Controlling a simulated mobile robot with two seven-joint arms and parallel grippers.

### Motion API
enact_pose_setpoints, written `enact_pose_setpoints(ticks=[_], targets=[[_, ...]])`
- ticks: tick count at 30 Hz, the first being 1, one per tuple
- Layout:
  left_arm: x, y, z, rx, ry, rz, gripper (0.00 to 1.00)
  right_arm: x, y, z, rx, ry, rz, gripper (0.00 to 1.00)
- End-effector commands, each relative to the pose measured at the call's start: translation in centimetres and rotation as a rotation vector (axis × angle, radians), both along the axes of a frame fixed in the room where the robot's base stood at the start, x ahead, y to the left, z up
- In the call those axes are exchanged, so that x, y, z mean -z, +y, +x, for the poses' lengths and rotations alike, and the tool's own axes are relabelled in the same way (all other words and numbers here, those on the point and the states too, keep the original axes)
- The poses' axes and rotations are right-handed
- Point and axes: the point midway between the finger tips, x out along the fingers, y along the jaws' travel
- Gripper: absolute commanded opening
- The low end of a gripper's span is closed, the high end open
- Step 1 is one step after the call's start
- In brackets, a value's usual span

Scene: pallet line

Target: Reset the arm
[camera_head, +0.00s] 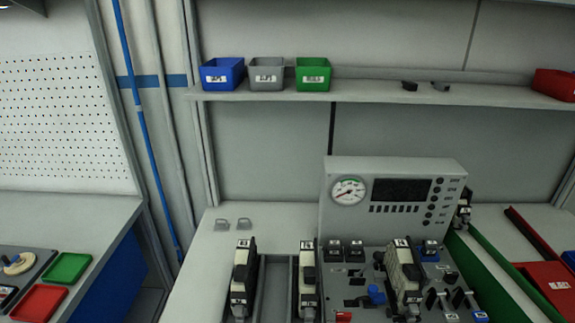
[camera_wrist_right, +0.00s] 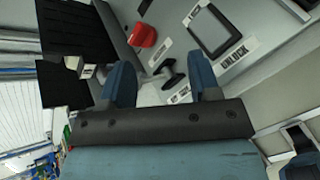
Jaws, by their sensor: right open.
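My right gripper (camera_wrist_right: 163,72) shows in the right wrist view with its two blue fingers spread apart and nothing held between them. A black T-shaped handle (camera_wrist_right: 174,72) on a grey panel shows in the gap between the fingers, beyond them; I cannot tell the distance. A red part (camera_wrist_right: 142,36) is above the left finger. A label reading "UNLOCK" (camera_wrist_right: 236,54) is to the right, beside a dark-framed plate (camera_wrist_right: 211,30). Neither of my grippers shows in the head view.
In the head view a console (camera_head: 393,198) with a gauge stands behind a panel of black and white modules (camera_head: 402,270). Blue (camera_head: 222,74), grey (camera_head: 266,74) and green (camera_head: 313,74) bins sit on the shelf. A red tray (camera_head: 39,302) lies at left. The bench left of the modules is mostly clear.

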Motion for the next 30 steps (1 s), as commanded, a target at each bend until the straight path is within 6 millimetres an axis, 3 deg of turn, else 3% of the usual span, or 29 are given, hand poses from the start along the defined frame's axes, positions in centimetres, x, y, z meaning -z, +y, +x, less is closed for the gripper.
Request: enact_pose_setpoints(ticks=[3,9,15,21,30], targets=[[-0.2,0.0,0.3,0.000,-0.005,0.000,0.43,2.2,0.6,-4.1,0.181,0.031,0.472,0.56],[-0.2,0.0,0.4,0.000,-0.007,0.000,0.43,3.6,0.9,-10.0,0.578,0.087,1.241,0.56],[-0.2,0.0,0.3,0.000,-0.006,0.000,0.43,3.5,0.4,-13.8,0.916,0.119,1.772,0.56],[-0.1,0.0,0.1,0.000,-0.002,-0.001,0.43,3.3,0.0,-14.9,1.042,0.125,1.959,0.56],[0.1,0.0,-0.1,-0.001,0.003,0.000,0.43,3.3,0.0,-14.9,1.046,0.126,1.963,0.56]])
